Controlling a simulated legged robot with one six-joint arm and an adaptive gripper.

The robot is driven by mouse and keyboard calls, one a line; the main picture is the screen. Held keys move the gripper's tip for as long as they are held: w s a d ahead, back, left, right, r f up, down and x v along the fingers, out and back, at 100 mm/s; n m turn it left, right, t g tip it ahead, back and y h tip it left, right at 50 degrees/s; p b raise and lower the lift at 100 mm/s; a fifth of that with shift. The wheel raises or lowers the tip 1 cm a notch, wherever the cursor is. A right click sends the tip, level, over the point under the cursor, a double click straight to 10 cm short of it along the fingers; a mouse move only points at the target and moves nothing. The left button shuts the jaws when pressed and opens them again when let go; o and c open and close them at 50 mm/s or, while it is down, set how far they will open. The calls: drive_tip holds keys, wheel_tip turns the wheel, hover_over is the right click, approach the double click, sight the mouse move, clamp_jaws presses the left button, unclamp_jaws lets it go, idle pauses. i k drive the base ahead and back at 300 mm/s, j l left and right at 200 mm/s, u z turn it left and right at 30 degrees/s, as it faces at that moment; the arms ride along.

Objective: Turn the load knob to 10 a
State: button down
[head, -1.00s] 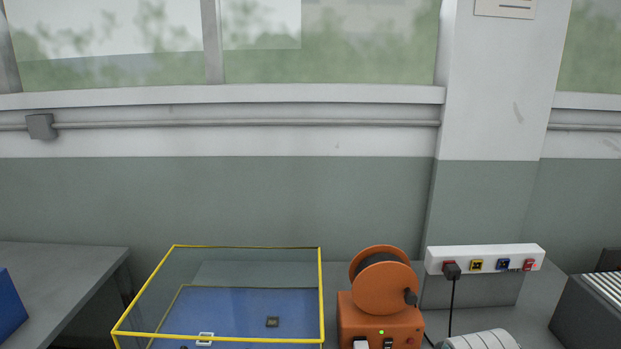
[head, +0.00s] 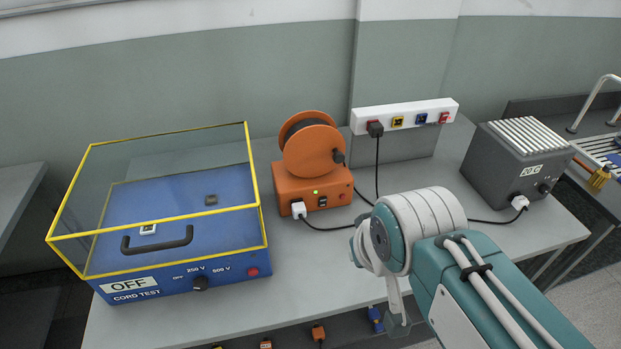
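The load knob (head: 544,188) is a small dark knob on the front of a grey box (head: 483,165) with a ribbed top, at the right of the bench. The knob's pointer direction is too small to tell. A white plug and dark cord go into the box's front, left of the knob. My arm, teal and white, rises from the lower right, left of and in front of the box. My gripper cannot be made out; nothing touches the knob.
A blue cord test box (head: 180,284) with a yellow-framed clear cover stands left, labelled OFF. An orange cord reel (head: 313,185) stands mid-bench. A white socket strip (head: 362,117) is behind it. Black cords cross the bench. A rack (head: 603,146) is far right.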

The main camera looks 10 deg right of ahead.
sight(545, 189)
drive_tip(key=k+z, duration=0.1)
drive_tip(key=z, duration=0.3)
drive_tip(key=k+z, duration=0.15)
drive_tip(key=z, duration=0.2)
drive_tip(key=k+z, duration=0.15)
drive_tip(key=z, duration=0.25)
drive_tip(key=k+z, duration=0.1)
drive_tip(key=z, duration=0.25)
